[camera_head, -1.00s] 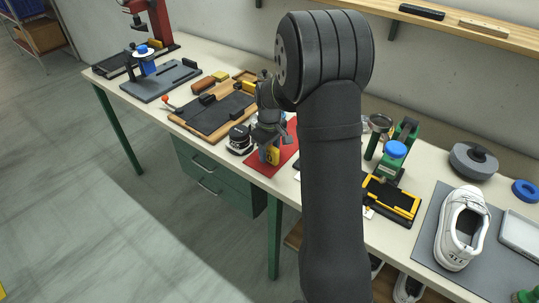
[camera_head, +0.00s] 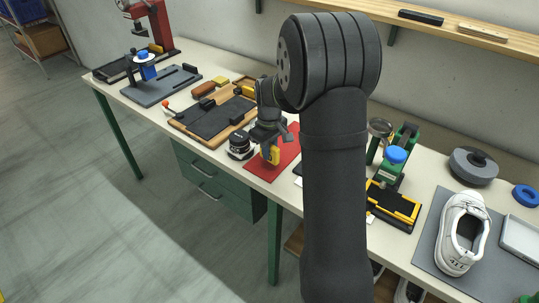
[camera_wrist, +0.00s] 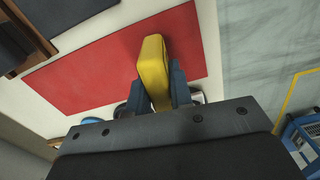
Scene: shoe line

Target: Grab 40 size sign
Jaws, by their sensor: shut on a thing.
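My gripper (camera_head: 268,150) is over the red mat (camera_head: 284,160) on the bench, left of my arm in the head view. It is shut on a yellow block (camera_wrist: 153,66). In the wrist view the block stands between the two dark blue fingers and sticks out past them, with the red mat (camera_wrist: 105,65) behind it. I see no number on its visible faces, so I cannot tell if it is the 40 size sign. I cannot tell whether it touches the mat.
A black-and-white round item (camera_head: 240,143) stands close left of my gripper. Left of it is a wooden board (camera_head: 214,119) with black pads. Right of my arm are a green press (camera_head: 398,160), a yellow-edged black tray (camera_head: 394,204) and a white shoe (camera_head: 463,235) on a grey mat.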

